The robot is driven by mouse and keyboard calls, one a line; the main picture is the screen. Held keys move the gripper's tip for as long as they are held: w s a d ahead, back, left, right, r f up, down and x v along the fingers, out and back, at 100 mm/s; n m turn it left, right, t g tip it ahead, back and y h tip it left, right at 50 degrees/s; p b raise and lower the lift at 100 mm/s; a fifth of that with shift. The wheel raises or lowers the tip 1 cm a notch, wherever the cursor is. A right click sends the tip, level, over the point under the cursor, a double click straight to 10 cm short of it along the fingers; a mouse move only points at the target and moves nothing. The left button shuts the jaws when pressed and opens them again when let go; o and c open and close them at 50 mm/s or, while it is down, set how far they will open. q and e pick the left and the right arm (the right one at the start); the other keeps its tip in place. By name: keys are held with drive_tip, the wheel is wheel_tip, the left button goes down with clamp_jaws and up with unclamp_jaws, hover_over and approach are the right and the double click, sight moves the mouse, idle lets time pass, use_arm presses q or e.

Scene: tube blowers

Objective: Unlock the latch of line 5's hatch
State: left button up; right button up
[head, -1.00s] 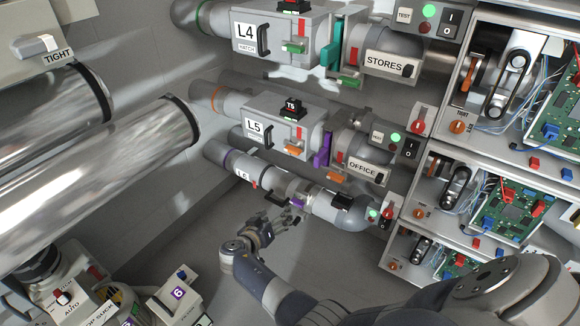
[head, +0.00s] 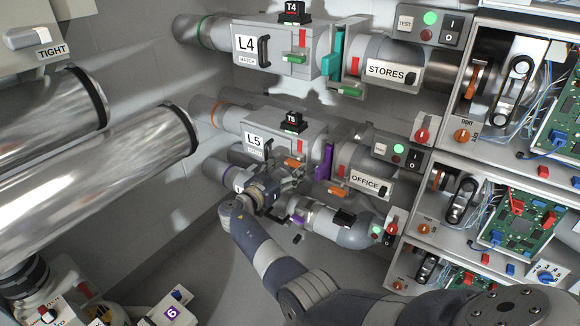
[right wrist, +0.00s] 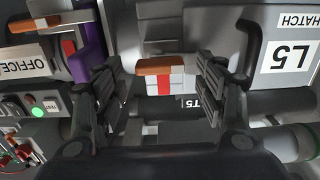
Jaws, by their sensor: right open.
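The line 5 hatch is a grey box with an L5 label (head: 256,142) and a black handle, in the middle of the head view. Its orange latch (head: 294,163) is on the box's lower right, near a red mark. My right gripper (head: 288,180) is just below the latch, open. In the right wrist view the orange latch (right wrist: 168,67) lies crosswise between the open fingers (right wrist: 160,75), apart from both. A red-and-white mark (right wrist: 163,86) shows beside it. The L5 label (right wrist: 290,55) appears upside down there. My left gripper is not in view.
A purple lever (head: 323,160) and the OFFICE pipe (head: 364,181) are close to the right of the gripper. Line 4's hatch (head: 272,42) is above. The line 6 pipe (head: 335,222) runs below. Open panels with circuit boards (head: 508,228) stand on the right.

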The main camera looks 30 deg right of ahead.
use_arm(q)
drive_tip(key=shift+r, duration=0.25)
use_arm(e)
drive_tip(key=shift+x, duration=0.8)
drive_tip(key=c, duration=1.1)
drive_tip(key=shift+o, duration=0.2)
